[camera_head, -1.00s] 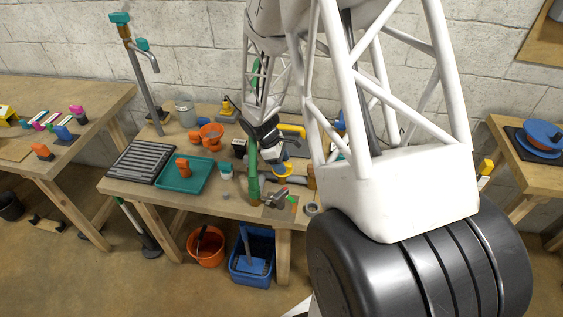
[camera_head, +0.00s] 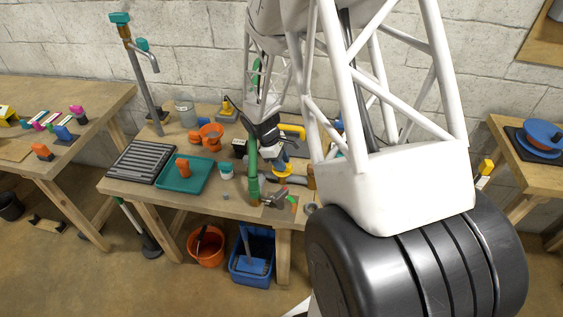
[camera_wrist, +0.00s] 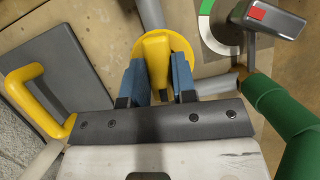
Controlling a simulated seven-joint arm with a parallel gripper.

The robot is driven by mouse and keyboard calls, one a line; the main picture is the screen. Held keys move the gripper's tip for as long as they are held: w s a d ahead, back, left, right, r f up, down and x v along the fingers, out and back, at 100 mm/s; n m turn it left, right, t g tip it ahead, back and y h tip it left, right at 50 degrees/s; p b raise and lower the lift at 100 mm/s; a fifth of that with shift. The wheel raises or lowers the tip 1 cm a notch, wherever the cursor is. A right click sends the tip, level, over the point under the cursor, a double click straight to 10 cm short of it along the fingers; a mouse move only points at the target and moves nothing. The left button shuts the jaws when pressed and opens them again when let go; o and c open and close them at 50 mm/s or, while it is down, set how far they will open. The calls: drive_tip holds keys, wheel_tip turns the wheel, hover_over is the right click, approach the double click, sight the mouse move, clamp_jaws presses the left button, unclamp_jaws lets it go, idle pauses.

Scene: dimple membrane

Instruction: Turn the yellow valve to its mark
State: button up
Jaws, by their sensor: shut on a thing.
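The yellow valve (camera_wrist: 156,60) is in the upper middle of the wrist view, a round yellow disc with a raised handle. It also shows small in the head view (camera_head: 284,172). My gripper (camera_wrist: 157,78) is shut on the handle, with one blue finger on each side of it. In the head view my gripper (camera_head: 282,157) is at the valve, partly hidden by my arm. A dial with a green and white band (camera_wrist: 212,25) lies right of the valve, partly covered by a grey block with a red patch (camera_wrist: 270,16). I cannot tell which mark belongs to the valve.
A thick green pipe (camera_wrist: 285,115) stands close on the right in the wrist view. A yellow bent handle (camera_wrist: 35,95) and a dark plate (camera_wrist: 70,65) are on the left. A teal tray (camera_head: 183,187) lies left on the bench.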

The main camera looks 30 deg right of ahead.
drive_tip(key=m, duration=0.2)
drive_tip(key=m+y, duration=0.1)
drive_tip(key=m, duration=0.1)
drive_tip(key=shift+g+y, duration=0.3)
drive_tip(key=m, duration=0.2)
drive_tip(key=m+y, duration=0.1)
drive_tip(key=m, duration=0.1)
drive_tip(key=shift+d+m+y, duration=0.15)
drive_tip(key=shift+m+y, duration=0.15)
drive_tip(key=m+y, duration=0.1)
drive_tip(key=m, duration=0.2)
drive_tip(key=shift+m, duration=0.3)
drive_tip(key=m+t+y, duration=0.1)
drive_tip(key=m, duration=0.3)
drive_tip(key=shift+y, duration=0.4)
drive_tip(key=o, duration=0.9)
drive_tip(key=shift+d, duration=0.1)
drive_tip(key=shift+v, duration=3.95)
